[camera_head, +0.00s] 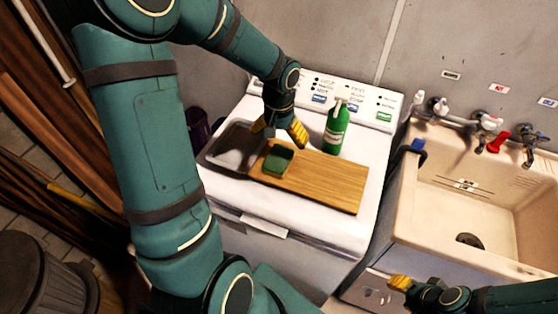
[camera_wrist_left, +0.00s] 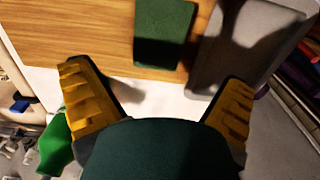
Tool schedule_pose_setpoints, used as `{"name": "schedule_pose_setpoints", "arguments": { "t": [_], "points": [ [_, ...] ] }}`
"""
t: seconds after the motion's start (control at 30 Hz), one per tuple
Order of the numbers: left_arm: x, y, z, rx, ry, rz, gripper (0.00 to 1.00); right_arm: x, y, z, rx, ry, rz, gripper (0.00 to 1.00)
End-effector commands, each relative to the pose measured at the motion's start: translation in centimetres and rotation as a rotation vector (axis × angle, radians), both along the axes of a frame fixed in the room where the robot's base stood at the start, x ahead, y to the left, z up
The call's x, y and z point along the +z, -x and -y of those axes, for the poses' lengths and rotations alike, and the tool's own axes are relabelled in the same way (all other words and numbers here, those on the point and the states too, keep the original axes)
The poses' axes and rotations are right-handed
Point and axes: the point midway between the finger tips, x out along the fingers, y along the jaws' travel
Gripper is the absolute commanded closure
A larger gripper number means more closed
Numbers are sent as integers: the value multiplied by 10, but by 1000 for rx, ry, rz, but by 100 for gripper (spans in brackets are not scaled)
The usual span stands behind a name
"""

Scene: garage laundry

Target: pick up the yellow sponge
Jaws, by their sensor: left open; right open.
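A small block with a dark green top (camera_head: 277,159), which looks like the sponge, lies on the wooden board (camera_head: 325,182) near its left end. No yellow is clear on it. The left wrist view also shows this green block (camera_wrist_left: 163,32), ahead of the fingers and a little right of centre. My left gripper (camera_head: 279,132) is open and empty, above the washer top just behind the block. Its two yellow fingers stand wide apart in the wrist view (camera_wrist_left: 158,78), and nothing is between them. My right gripper (camera_head: 400,284) is open at the lower right, below the sink, far from the block.
A grey metal tray (camera_head: 236,147) lies left of the board, close to the block. A green bottle (camera_head: 336,128) stands behind the board, right of my left gripper. The white washer (camera_head: 330,238) carries these things. A sink (camera_head: 470,195) is on the right.

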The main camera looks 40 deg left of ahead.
Motion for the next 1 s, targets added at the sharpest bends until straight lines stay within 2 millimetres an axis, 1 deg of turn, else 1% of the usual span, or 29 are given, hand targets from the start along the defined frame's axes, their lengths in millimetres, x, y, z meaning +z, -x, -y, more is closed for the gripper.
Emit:
{"name": "schedule_pose_setpoints", "arguments": {
  "t": [0.03,0.1,0.33,0.5,0.6,0.7,0.93,0.97,1.0],
  "points": [
    [-9,0,0,0,1,-3,0,-2,0,0,0,0,1,53],
    [-17,0,0,0,2,-2,0,-3,0,0,0,1,1,53],
    [-31,1,1,1,2,-2,0,-4,-1,0,0,1,1,53],
    [-57,4,3,0,2,-4,0,-6,0,0,0,1,1,53],
    [-68,3,2,1,2,-3,0,-8,-1,0,0,1,1,53],
    [-74,3,2,-1,1,-1,0,-8,-1,0,-1,2,1,53],
    [-75,3,2,0,1,0,0,-8,-1,0,-1,2,1,53],
    [-75,3,2,0,1,0,7,-8,-1,0,-1,2,1,53],
    [-75,3,2,0,1,0,20,-8,-1,0,-1,2,1,53]
  ]
}}
